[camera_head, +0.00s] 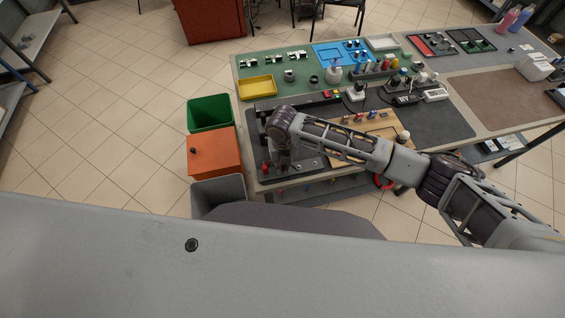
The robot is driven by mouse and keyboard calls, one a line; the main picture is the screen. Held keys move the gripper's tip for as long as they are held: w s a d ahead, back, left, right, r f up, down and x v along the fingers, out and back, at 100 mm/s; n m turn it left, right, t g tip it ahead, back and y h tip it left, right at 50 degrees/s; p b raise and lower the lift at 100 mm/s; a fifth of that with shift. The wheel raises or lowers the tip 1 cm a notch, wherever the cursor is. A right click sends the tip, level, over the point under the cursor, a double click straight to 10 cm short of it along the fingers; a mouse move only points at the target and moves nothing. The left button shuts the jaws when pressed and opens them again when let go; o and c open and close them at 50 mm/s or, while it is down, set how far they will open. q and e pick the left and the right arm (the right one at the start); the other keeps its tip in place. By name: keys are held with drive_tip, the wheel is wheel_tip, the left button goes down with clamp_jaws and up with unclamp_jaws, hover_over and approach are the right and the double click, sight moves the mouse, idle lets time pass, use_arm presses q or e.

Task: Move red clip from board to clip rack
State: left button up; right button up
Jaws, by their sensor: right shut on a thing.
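My right gripper (283,163) points down over a dark plate (308,164) at the table's front left corner. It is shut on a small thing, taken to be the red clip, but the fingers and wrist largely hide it. A small red spot (266,166) shows just left of the fingers; I cannot tell if it is held or stands on the plate. A light wooden board (392,126) lies right of the gripper, partly behind my right forearm. Several small coloured pieces (371,114) stand along its back. I cannot tell which fixture is the clip rack. My left gripper is out of view.
Green (210,114), orange (212,152) and grey (217,190) bins stand left of the table. A yellow tray (257,87), bottles and small parts fill the green mat behind. A brown mat (495,98) at right is mostly clear.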

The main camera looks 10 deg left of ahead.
drive_tip(key=shift+f, duration=0.1)
idle(0.6)
drive_tip(key=o, duration=0.9)
drive_tip(key=shift+o, duration=0.2)
drive_tip(key=shift+o, duration=1.4)
drive_tip(key=shift+p, duration=0.3)
drive_tip(key=shift+r+p, duration=1.4)
drive_tip(key=shift+r, duration=3.1)
